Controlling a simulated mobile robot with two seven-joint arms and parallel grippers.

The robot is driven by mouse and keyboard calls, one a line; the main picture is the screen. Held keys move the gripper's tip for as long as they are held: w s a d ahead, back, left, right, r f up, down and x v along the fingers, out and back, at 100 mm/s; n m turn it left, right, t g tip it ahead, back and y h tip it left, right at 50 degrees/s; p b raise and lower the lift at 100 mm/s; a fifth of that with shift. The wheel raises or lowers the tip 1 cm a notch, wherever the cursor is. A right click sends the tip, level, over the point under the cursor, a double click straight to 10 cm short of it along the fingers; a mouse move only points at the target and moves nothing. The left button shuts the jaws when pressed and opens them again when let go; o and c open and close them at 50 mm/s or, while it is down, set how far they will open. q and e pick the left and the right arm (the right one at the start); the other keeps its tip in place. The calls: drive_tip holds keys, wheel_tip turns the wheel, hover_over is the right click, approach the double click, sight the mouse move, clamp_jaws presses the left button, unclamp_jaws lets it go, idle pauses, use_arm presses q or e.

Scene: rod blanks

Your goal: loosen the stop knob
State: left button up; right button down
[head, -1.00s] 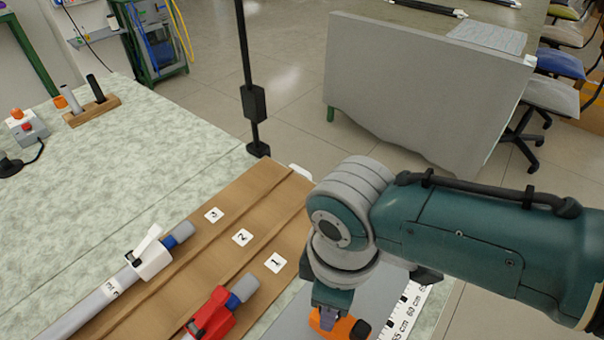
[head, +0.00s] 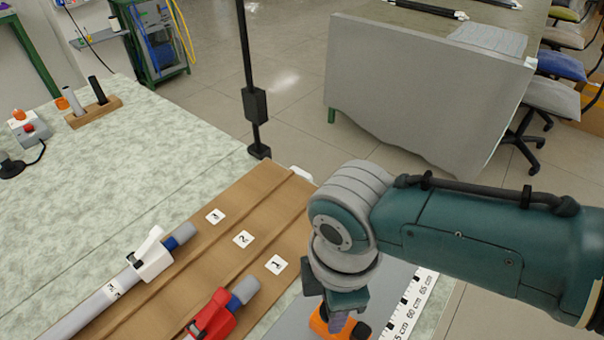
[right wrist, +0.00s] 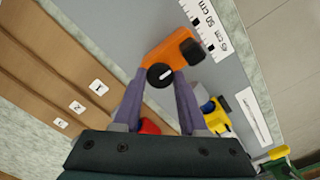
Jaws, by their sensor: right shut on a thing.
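The orange stop (head: 319,318) sits on the grey rail beside the cm scale, at the bottom of the head view. It also shows in the right wrist view (right wrist: 170,52). Its round black stop knob (right wrist: 160,76) carries a white mark and lies between the purple fingertips. My right gripper (right wrist: 159,80) is shut on the knob; in the head view the gripper (head: 338,322) comes down onto the stop from above. The knob's grip is mostly hidden there by the fingers. My left gripper is not in view.
A brown grooved rack (head: 210,255) with labels 1, 2 and 3 lies left of the rail. It holds rods with a red clamp (head: 212,315) and a white clamp (head: 152,260). A yellow clamp (right wrist: 218,115) is near the right finger. A black post (head: 255,105) stands behind.

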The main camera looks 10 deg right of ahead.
drive_tip(key=shift+c, duration=2.2)
unclamp_jaws()
wheel_tip(320, 180, up, 10)
drive_tip(key=p, duration=0.4)
